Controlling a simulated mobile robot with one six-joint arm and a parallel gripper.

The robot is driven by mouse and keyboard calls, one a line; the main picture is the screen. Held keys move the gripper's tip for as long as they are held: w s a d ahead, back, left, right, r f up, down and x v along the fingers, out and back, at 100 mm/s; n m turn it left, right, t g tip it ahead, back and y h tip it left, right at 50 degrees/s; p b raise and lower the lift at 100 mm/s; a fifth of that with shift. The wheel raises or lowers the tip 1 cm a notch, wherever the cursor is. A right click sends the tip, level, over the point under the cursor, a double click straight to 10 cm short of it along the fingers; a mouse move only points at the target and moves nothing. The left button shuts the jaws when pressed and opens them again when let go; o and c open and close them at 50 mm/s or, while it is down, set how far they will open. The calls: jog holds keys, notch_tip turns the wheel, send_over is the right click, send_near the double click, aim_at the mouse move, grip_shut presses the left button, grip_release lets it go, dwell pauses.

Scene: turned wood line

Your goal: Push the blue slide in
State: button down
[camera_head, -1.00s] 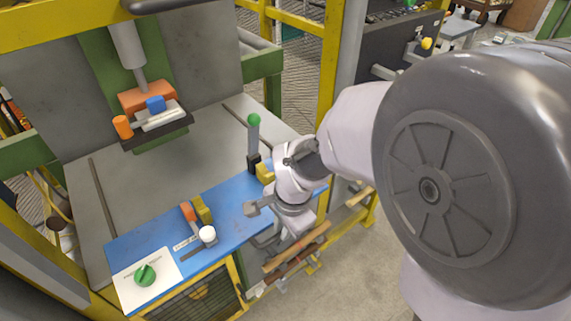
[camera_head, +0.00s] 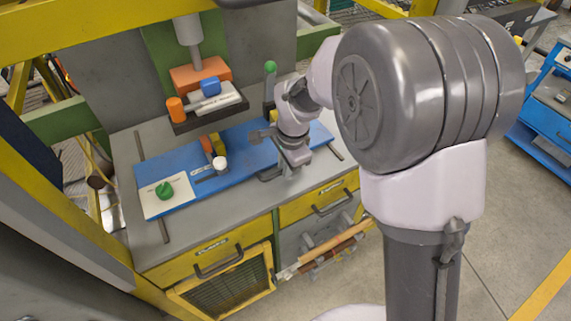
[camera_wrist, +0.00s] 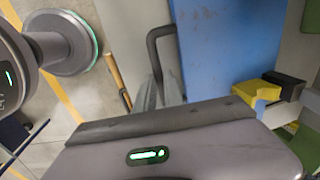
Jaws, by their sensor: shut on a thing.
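The blue slide (camera_head: 244,165) is a long flat blue board lying across the bench top, below the press. It fills the upper middle of the wrist view (camera_wrist: 228,45). A dark U-shaped handle (camera_wrist: 153,48) is on its front edge; part of it shows in the head view (camera_head: 267,174). My gripper (camera_wrist: 160,92) is shut on this handle at the front of the slide. The gripper body and wrist hide part of the slide's right half in the head view.
The slide carries a green knob (camera_head: 164,190), a white knob (camera_head: 220,162) and a yellow block (camera_head: 217,144). The press tray (camera_head: 207,117) hangs behind. A green-topped lever (camera_head: 270,80) stands at the right. Bare bench (camera_head: 205,225) lies in front, above yellow drawers (camera_head: 208,252).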

jog(key=shift+w+a+r, duration=0.1)
jog(key=shift+w+r, duration=0.05)
jog(key=c, duration=1.5)
grip_release()
jog(key=shift+w+a, duration=0.1)
jog(key=shift+o, duration=0.2)
notch_tip(320, 180, up, 7)
jog(key=s+d+p, duration=0.1)
jog(key=p, duration=0.2)
jog(key=shift+s, duration=0.15)
jog(key=shift+r, duration=0.1)
